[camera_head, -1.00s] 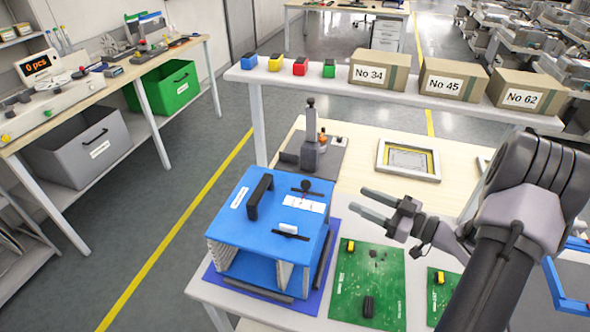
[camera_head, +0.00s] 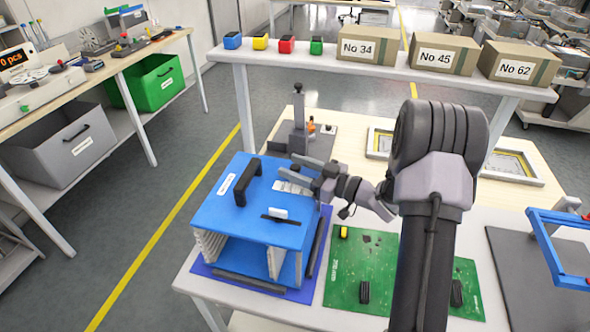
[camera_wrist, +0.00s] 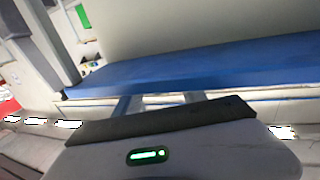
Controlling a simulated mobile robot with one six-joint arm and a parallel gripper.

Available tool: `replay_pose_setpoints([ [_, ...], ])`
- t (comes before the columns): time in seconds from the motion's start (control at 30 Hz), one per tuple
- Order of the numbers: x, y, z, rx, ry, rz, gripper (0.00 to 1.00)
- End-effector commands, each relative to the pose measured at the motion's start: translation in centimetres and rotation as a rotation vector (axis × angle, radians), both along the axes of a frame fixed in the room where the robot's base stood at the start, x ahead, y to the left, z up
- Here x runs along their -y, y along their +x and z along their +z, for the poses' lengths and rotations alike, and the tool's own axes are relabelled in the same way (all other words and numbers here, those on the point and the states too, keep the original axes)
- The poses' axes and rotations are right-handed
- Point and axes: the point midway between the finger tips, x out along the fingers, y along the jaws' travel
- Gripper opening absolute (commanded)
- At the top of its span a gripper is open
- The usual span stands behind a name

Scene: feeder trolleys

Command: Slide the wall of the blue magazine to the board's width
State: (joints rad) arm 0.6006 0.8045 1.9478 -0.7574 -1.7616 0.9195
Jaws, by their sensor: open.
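The blue magazine (camera_head: 225,215) stands on a dark blue mat (camera_head: 210,271) on the white table, with a black handle on top. A white knob (camera_head: 278,213) sits in a dark slot near its front edge. Grey ribbed walls show inside its open front, one at the left (camera_head: 208,245) and one at the right (camera_head: 275,263). Green circuit boards lie to its right, one close by (camera_head: 345,275) and one further right (camera_head: 468,275). My gripper (camera_head: 289,165) is open and empty over the magazine's back right part, behind the knob. The wrist view is blurred; a blue surface (camera_wrist: 200,70) lies beyond the fingers.
A small post device (camera_head: 299,140) stands behind the magazine, close to my gripper. A raised shelf with colored bins and boxes (camera_head: 367,47) runs along the back. A blue frame (camera_head: 548,255) stands at the right. My arm hides part of the boards.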

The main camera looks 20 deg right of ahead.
Motion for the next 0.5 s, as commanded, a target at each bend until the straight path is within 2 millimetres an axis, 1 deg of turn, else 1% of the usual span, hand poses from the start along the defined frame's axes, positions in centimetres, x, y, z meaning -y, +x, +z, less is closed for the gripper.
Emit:
replay_pose_setpoints([
  [0.17, 0.01, 0.01, 0.03, 0.0, 0.0, 0.0, 0.48],
  [0.2, 0.01, 0.0, 0.03, 0.0, 0.0, 0.0, 0.4],
  [0.27, 0.01, 0.0, 0.02, 0.0, 0.0, 0.0, 0.29],
  [0.4, 0.02, -0.01, 0.01, 0.0, 0.0, 0.0, 0.01],
  [0.5, 0.03, -0.02, 0.01, 0.0, 0.0, 0.0, 0.0],
])
